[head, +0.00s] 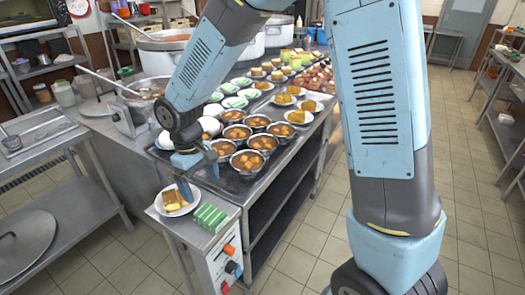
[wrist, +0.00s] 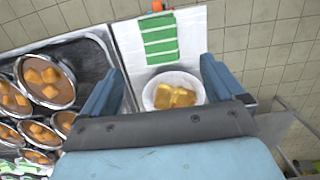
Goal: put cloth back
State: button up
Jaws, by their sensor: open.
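A green-and-white striped cloth (head: 210,217) lies folded on the corner of a small metal stand (head: 236,212) at the end of the counter. It also shows in the wrist view (wrist: 160,38), ahead of my fingertips. Beside it on the stand is a white plate (head: 163,209) with golden-brown food pieces, seen in the wrist view (wrist: 150,98) between my fingers. My gripper (head: 194,180) is open, pointing down above the plate; it also shows in the wrist view (wrist: 163,72) with nothing held between its fingers. I cannot tell its exact height.
Several metal bowls of brown soup (head: 247,161) stand on the dark counter close to my gripper. Large stockpots (head: 167,52) stand behind. A metal table with a round lid (head: 28,243) is at the left. The tiled floor (head: 462,190) at the right is clear.

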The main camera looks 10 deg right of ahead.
jog(key=s+d+r+m+t, duration=0.2)
jog(key=d+r+m, duration=0.1)
jog(key=d+r, duration=0.75)
jog(key=s+d+r+m+t, duration=0.2)
jog(key=d+r+m, duration=0.2)
jog(key=d+r, duration=0.7)
jog(key=s+d+m+t+y, duration=0.1)
jog(key=s+d+m+t, duration=0.1)
jog(key=s+d, duration=0.5)
jog(key=shift+s+d+r+m+t, duration=0.3)
jog(key=shift+s+d+r+m, duration=0.1)
jog(key=shift+d, duration=0.85)
